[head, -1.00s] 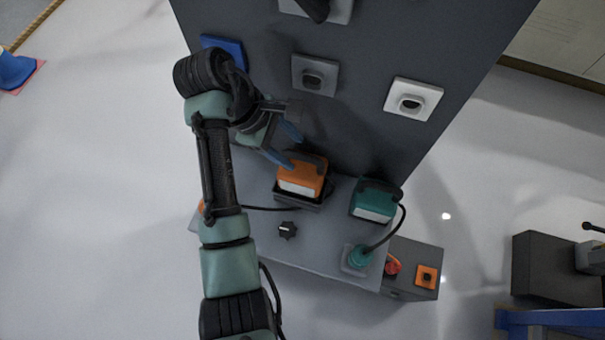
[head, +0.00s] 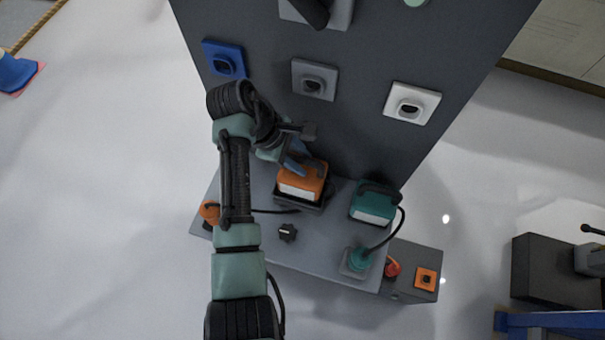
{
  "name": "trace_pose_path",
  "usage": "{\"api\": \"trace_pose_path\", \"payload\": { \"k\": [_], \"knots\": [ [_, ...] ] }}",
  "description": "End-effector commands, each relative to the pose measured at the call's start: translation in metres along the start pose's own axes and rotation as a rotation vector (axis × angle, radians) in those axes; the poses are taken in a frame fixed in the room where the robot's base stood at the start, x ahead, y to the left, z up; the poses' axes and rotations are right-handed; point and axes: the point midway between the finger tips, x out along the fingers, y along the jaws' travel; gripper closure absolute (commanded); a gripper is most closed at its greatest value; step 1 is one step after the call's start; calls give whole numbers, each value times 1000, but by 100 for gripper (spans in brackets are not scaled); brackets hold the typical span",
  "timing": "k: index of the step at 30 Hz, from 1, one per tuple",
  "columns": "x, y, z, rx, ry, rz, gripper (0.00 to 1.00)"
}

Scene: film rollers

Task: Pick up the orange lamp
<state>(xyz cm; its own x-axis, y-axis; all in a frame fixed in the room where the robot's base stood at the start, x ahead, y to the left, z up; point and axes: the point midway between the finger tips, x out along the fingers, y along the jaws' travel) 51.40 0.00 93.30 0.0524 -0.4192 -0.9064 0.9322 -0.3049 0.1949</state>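The orange lamp (head: 302,180) is a boxy orange block with a pale front and a dark handle on top. It sits in a dark holder (head: 314,204) on the grey ledge, left of a teal lamp (head: 374,203). My gripper (head: 295,164) has blue fingers and is at the lamp's upper left, by its handle. The fingers overlap the handle area in the picture. I cannot tell whether they touch or surround the handle, nor how wide apart they are. The lamp still rests in its holder.
A dark panel behind carries blue (head: 224,60), grey (head: 314,80) and white (head: 412,103) square fittings. An orange round item (head: 210,212) is at the ledge's left end.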

Motion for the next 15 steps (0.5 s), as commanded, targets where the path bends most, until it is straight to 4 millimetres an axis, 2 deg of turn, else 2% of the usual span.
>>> {"api": "trace_pose_path", "payload": {
  "k": [1,5,15],
  "knots": [
    [0,0,0,0,0,0,77],
    [0,0,0,0,0,0,100],
    [0,0,0,0,0,0,100]
  ]
}}
